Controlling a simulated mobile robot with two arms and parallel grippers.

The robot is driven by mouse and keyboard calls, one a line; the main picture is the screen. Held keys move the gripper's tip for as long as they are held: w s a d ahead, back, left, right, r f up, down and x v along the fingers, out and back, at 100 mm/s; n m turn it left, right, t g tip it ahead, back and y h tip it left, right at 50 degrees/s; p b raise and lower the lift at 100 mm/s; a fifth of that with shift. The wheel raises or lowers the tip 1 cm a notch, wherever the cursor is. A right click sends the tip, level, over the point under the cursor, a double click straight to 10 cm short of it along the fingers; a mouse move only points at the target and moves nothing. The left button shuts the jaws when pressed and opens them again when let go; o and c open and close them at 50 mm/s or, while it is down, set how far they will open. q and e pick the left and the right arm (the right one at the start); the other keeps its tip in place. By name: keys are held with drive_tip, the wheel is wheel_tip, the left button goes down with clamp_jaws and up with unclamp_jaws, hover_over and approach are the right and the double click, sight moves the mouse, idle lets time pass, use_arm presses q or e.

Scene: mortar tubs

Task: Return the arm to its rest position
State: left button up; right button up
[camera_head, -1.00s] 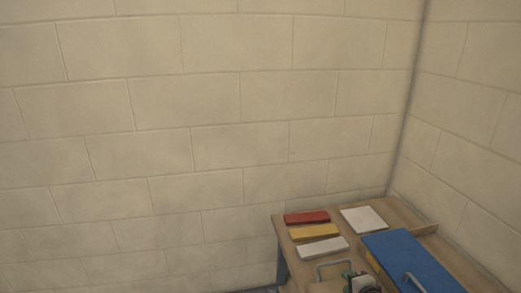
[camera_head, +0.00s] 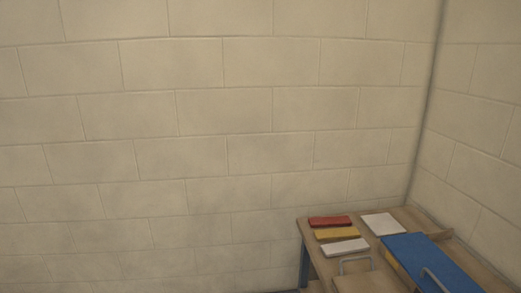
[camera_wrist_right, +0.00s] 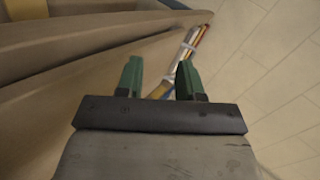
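My right gripper (camera_wrist_right: 160,80) shows in the right wrist view. Its two green fingers stand apart with nothing held between them. Beyond the fingers are a tan surface with long edges and a narrow strip of coloured items (camera_wrist_right: 186,50), too small to name. In the head view neither gripper shows. My left gripper is in no view.
A wooden table (camera_head: 312,238) stands in the corner at lower right. It bears a red block (camera_head: 330,222), a yellow block (camera_head: 337,235), a white block (camera_head: 345,247), a white square (camera_head: 383,224) and a blue panel (camera_head: 425,262). Pale tiled floor (camera_wrist_right: 275,75) is clear.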

drive_tip(key=s+a+r+n+g+h, duration=0.15)
drive_tip(key=s+n, duration=0.35)
drive_tip(key=s, duration=0.5)
drive_tip(key=s+a+r+n+g, duration=0.1)
drive_tip(key=s+a+n+g, duration=0.3)
drive_tip(key=s, duration=0.7)
drive_tip(key=s+r+n+g+h, duration=0.1)
drive_tip(key=s+r+n+g, duration=0.1)
drive_tip(key=s+n, duration=0.6)
wheel_tip(320, 180, down, 20)
drive_tip(key=s+f+m+g+p, duration=0.1)
drive_tip(key=s+m+p, duration=0.1)
drive_tip(key=p, duration=0.2)
use_arm(q)
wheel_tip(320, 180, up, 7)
drive_tip(key=p, duration=0.3)
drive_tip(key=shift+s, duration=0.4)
use_arm(e)
drive_tip(key=s+d+f+g, duration=0.1)
drive_tip(key=s+d+f, duration=0.1)
drive_tip(key=s+f, duration=1.2)
drive_tip(key=s, duration=0.3)
drive_tip(key=shift+d, duration=0.25)
